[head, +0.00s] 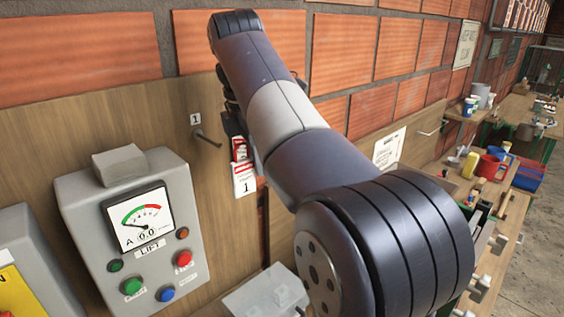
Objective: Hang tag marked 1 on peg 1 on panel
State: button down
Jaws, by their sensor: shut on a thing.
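A red and white tag marked 1 (244,178) hangs upright below my gripper (238,140), just left of my arm. My gripper is mostly hidden behind my arm and is shut on the tag. Peg 1 (208,138) is a dark peg sticking out of the wooden panel (130,112), under a small white label reading 1 (196,119). The tag is to the right of the peg and a little lower in the picture, apart from it. The peg looks bare. The exact depth between tag and peg cannot be told.
A grey control box (85,215) with a gauge and coloured buttons is on the panel at left. A grey box (265,295) is below my arm. A bench with mugs (488,165) and a paper sheet (389,149) are at right. The panel around the peg is clear.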

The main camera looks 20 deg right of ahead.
jog(key=c, duration=1.4)
grip_release()
jog(key=shift+a, duration=0.1)
jog(key=shift+c, duration=0.2)
